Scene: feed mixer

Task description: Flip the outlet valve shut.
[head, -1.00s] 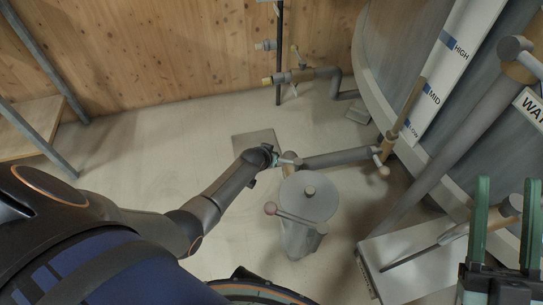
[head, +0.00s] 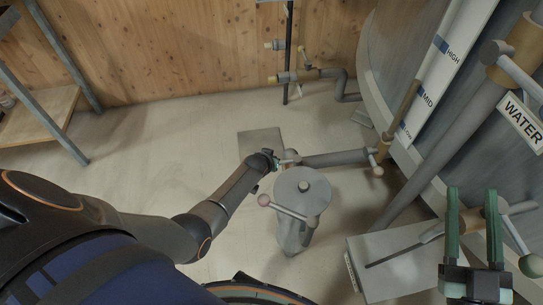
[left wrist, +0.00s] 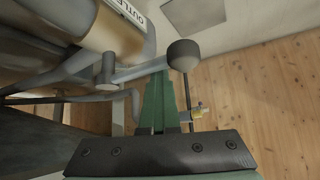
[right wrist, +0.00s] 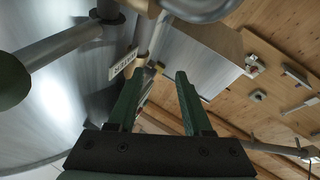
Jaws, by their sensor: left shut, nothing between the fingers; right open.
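The outlet valve's lever (left wrist: 135,71) shows in the left wrist view, with a round grey knob (left wrist: 183,54) at its end and a hub beside the pipe with the OUTLET label (left wrist: 130,14). My left gripper (left wrist: 157,82) is shut and empty, its fingertips close to the lever between hub and knob; I cannot tell whether they touch. In the head view the left gripper (head: 275,163) is at the near end of the grey outlet pipe (head: 335,159), partly hidden by its own wrist. My right gripper (head: 474,215) is open and empty at the right.
A round-topped grey unit (head: 302,192) with a ball-ended handle stands just in front of the outlet. The large tank (head: 450,100) fills the right. A WATER label (head: 521,119) and a green knob (head: 530,265) are near my right gripper.

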